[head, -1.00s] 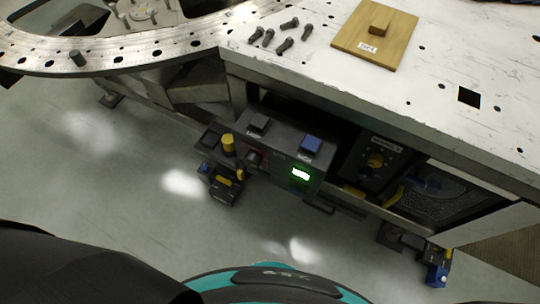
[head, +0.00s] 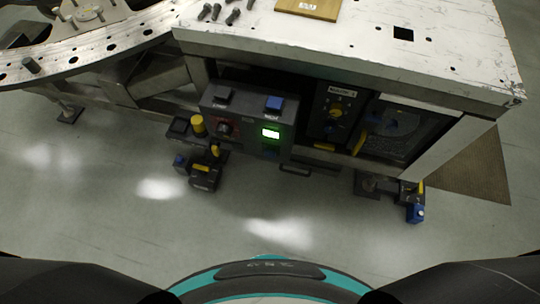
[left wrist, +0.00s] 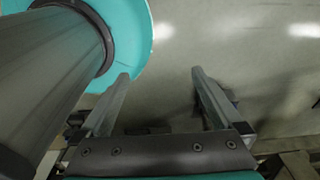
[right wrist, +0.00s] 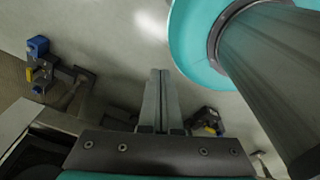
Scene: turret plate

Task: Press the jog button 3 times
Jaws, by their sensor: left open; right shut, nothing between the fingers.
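The jog button is a blue square button (head: 274,104) on the top of a dark grey control box (head: 246,143) under the front edge of the metal table. Its label is too small to read surely. A green lit display (head: 270,133) is on the box's front; its reading is too small to make out. In the left wrist view my left gripper (left wrist: 160,75) has its fingers wide apart, with nothing between them. In the right wrist view my right gripper (right wrist: 160,73) has its fingers together and empty. Neither gripper shows in the head view.
A black button (head: 222,96) shares the box top, left of the blue one. A yellow knob (head: 197,124) stands beside the box.

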